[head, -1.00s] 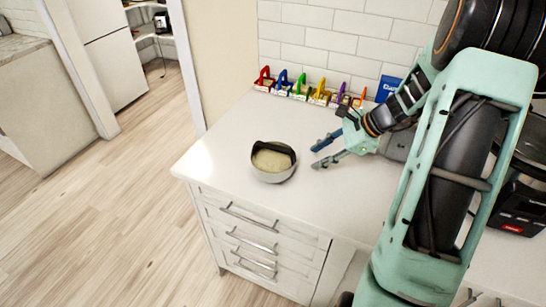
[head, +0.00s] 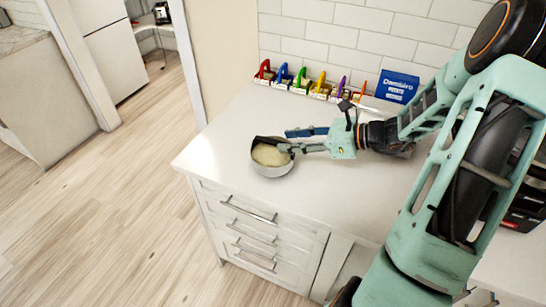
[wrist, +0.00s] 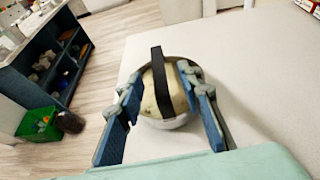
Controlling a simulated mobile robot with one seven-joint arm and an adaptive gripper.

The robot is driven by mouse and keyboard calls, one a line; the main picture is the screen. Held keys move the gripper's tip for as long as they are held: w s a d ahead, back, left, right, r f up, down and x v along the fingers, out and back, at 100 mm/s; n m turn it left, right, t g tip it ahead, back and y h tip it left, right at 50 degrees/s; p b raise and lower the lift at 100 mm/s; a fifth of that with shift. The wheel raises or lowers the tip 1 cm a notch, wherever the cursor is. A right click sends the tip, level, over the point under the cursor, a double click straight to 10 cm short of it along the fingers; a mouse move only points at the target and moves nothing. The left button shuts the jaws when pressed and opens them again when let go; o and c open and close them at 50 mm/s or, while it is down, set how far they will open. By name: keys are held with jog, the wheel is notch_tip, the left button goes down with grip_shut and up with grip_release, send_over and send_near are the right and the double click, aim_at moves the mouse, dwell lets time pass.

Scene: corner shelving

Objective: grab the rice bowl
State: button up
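The rice bowl (head: 272,171) is a light round bowl with pale contents and a dark strip across its top. It stands on the white counter (head: 225,135) near the left end. In the wrist view the bowl (wrist: 165,119) sits between my fingers. My gripper (head: 287,142) reaches in from the right, with its fingertips at the bowl's right and far side. In the wrist view my gripper (wrist: 160,90) is open, one blue-grey finger on each side of the bowl. I cannot tell whether either finger touches it.
A row of small coloured-handled items (head: 310,84) and a blue box (head: 397,87) stand along the tiled wall. A dark appliance (head: 523,207) is at the right. The counter's front left is clear. A dark shelf (wrist: 50,55) and green bin (wrist: 38,122) stand beyond the counter.

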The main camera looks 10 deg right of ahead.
aim_at(273, 141)
jog(key=x, duration=0.4)
jog(key=shift+a, duration=0.15)
jog(key=shift+c, duration=0.6)
grip_shut()
jog(key=shift+r, duration=0.1)
